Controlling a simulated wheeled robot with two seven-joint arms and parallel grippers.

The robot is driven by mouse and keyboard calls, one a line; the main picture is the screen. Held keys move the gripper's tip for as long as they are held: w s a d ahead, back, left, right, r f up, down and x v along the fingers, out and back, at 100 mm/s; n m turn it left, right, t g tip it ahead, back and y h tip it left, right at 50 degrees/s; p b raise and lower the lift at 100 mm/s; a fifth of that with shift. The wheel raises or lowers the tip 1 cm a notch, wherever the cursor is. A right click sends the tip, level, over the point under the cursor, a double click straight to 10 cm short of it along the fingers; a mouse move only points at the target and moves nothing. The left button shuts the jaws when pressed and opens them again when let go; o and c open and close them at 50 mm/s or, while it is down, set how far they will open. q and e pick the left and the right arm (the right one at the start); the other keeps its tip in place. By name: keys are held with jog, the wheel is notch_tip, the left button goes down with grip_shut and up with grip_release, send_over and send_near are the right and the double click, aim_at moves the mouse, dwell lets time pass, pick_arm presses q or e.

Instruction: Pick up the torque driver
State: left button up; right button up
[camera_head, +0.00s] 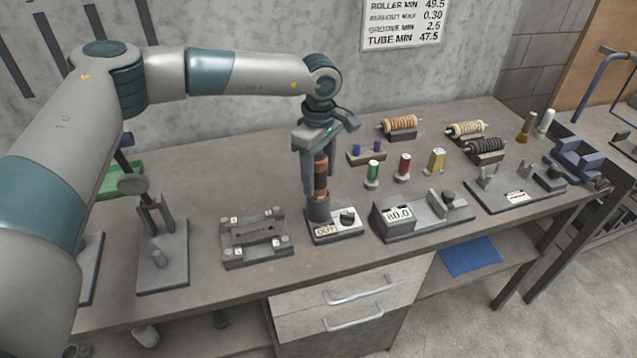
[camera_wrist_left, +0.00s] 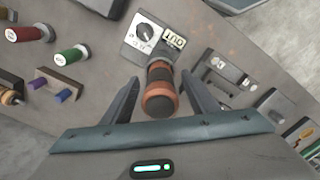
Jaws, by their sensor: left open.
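The torque driver (camera_head: 321,176) has an orange and black handle and stands upright in a dark holder on a small base with a dial and an OUT label. It also shows in the left wrist view (camera_wrist_left: 160,92), handle end toward the camera. My left gripper (camera_head: 319,184) is above the base, pointing down. Its fingers are open, one on each side of the handle. In the left wrist view (camera_wrist_left: 160,88) gaps show between the handle and both fingers. My right gripper is in neither view.
A grey fixture plate (camera_head: 256,238) is left of the base, and a gauge reading 80.0 (camera_head: 398,214) is close on its right. Rollers (camera_head: 400,124) rest farther back.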

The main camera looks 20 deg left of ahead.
aim_at(319, 157)
pick_arm(q)
jog(key=c, duration=1.3)
jog(key=shift+o, duration=0.2)
jog(key=shift+r, duration=0.15)
jog(key=shift+w+r+b, duration=0.1)
jog(key=shift+r+b, duration=0.35)
jog(key=shift+r, duration=0.1)
notch_tip(319, 157, up, 7)
jog(key=b, duration=0.2)
jog(key=shift+r+b, duration=0.15)
jog(key=shift+b, duration=0.25)
jog(key=shift+r, duration=0.7)
